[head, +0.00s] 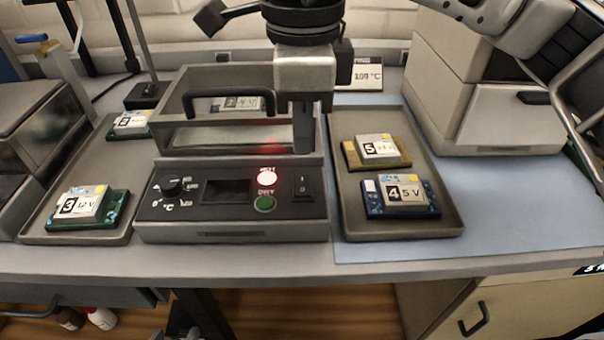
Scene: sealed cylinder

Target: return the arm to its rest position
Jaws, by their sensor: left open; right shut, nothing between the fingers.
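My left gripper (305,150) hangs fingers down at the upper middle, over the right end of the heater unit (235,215). Its fingers are seen edge-on, so the gap is hard to see, but it is open and I see nothing held. It hides part of the heater's back right corner. The tips are close to the heater's top; I cannot tell whether they touch. Pale links of my other arm cross the upper right corner. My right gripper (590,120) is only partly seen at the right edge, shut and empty.
The heater has a black handle (190,105) and a lit red lamp (267,177). The left tray (45,232) holds boards 2 and 3. The right tray (450,225) holds board 5 (377,148) and board 4 (403,193).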

